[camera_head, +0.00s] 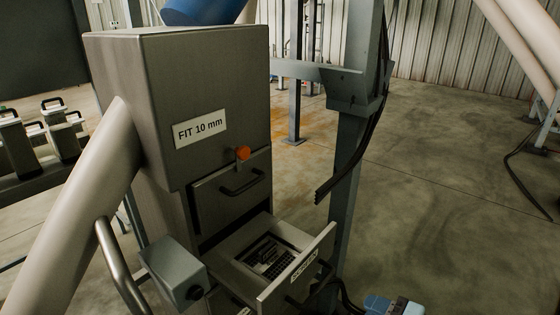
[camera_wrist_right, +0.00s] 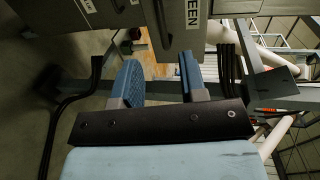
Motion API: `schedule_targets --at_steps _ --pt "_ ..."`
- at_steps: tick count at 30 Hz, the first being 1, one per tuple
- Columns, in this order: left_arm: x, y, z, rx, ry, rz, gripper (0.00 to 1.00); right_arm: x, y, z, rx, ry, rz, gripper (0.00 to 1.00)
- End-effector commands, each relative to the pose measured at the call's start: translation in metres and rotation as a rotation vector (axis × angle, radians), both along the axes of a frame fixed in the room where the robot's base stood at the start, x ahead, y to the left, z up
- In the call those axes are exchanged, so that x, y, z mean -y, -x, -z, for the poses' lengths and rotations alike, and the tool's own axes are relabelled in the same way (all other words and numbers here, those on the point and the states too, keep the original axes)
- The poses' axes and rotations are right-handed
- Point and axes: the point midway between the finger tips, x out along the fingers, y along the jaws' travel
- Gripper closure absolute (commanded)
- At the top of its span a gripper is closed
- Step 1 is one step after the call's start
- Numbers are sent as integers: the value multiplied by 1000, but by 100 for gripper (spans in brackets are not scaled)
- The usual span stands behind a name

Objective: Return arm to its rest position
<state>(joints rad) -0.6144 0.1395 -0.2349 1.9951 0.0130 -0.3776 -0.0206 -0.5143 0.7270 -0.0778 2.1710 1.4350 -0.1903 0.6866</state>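My right gripper (camera_wrist_right: 158,66) shows in the right wrist view with its two blue-padded fingers apart and nothing between them. The fingers point toward the front of a metal drawer whose label (camera_wrist_right: 193,12) partly reads "SCREEN". In the head view a light blue part of my right arm (camera_head: 393,307) shows at the bottom edge, just right of and below the drawer; its fingers are not clear there. The open drawer (camera_head: 325,252) holds a dark gridded insert (camera_head: 267,257). My left gripper is not in view.
A grey steel post (camera_head: 350,165) with hanging black cables stands close behind the drawer. A thick pipe (camera_head: 75,215) slants at left. The floor (camera_head: 455,200) at right is mostly clear.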

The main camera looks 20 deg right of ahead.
Motion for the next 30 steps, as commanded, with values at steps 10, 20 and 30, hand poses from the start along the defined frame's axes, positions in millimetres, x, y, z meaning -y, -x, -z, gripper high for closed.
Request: schedule_targets --at_steps 10,20,30 --pt "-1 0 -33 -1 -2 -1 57 -28 24 32 126 400 -37 61" --pt "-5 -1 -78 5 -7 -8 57 -96 69 81 284 1166 -237 61" --pt "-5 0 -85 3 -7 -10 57 -120 82 94 327 1424 -347 61"
